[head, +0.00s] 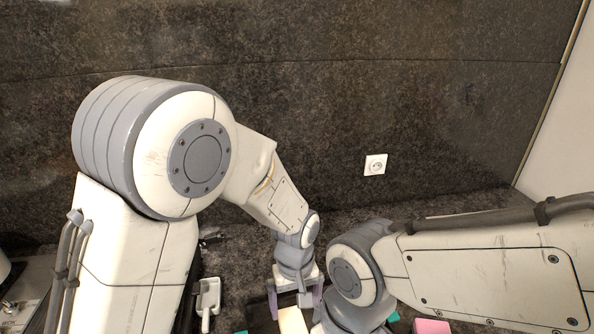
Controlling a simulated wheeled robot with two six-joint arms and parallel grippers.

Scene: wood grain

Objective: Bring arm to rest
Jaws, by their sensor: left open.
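My left arm comes in from the left and bends down at the centre. Its gripper (295,303) is open, with its two purplish fingers apart, low in the head view. A cream block (292,321) shows just below and between the fingers at the bottom edge; I cannot tell whether they touch it. My right arm comes in from the right, and its grey joint stands close beside the left gripper. The right gripper's fingers are not in view.
A dark stone wall with a white socket (375,164) stands behind. A white handled item (207,298) lies left of the left gripper. A pink piece (432,326) and a teal piece (393,317) show at the bottom edge. Dark counter lies behind the arms.

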